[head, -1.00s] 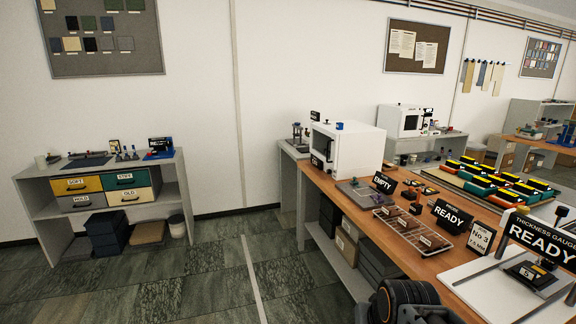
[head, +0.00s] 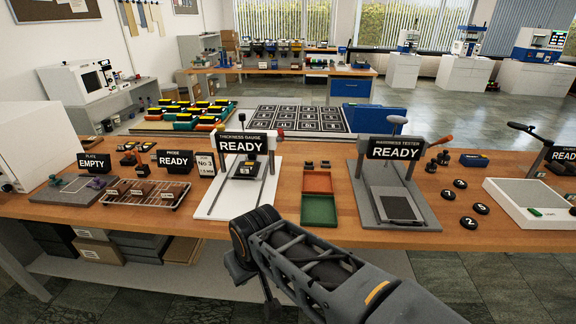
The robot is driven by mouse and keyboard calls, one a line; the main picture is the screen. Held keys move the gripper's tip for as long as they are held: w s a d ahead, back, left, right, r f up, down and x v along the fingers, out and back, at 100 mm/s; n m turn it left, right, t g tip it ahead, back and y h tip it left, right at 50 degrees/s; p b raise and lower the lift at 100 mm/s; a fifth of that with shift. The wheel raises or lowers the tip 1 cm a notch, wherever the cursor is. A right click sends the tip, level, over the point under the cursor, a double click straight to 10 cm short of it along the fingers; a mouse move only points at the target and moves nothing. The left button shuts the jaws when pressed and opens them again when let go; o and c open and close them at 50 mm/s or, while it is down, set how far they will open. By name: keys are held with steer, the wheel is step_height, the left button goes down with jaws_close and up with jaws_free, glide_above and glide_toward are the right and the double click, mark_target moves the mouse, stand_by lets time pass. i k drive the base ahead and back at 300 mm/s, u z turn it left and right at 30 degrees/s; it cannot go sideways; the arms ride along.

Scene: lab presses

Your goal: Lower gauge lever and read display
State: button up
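The thickness gauge stands on a white base (head: 212,203) on the wooden bench, in the middle of the head view. Its black display (head: 243,145) reads "THICKNESS GAUGE READY". A small red knob (head: 280,133) shows at the display's upper right, apparently the lever's end; the rest of the lever is hidden behind the display. A dark block with a pale label (head: 246,169) sits on the gauge below the display. My arm reaches in from the lower right, with a dark joint in front of the bench edge below the gauge. My gripper's fingers cannot be made out.
Left of the gauge are a "No 3" card (head: 205,164), a rack of brown pieces (head: 146,194) and a "PROBE READY" sign (head: 174,161). To its right are red and green trays (head: 319,211) and the hardness tester (head: 394,150). Floor is clear in front.

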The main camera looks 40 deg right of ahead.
mark_target(280, 131)
steer(key=u, duration=0.1)
steer(key=k, duration=0.35)
steer(key=z, duration=1)
steer(key=i, duration=0.75)
steer(key=u, duration=0.1)
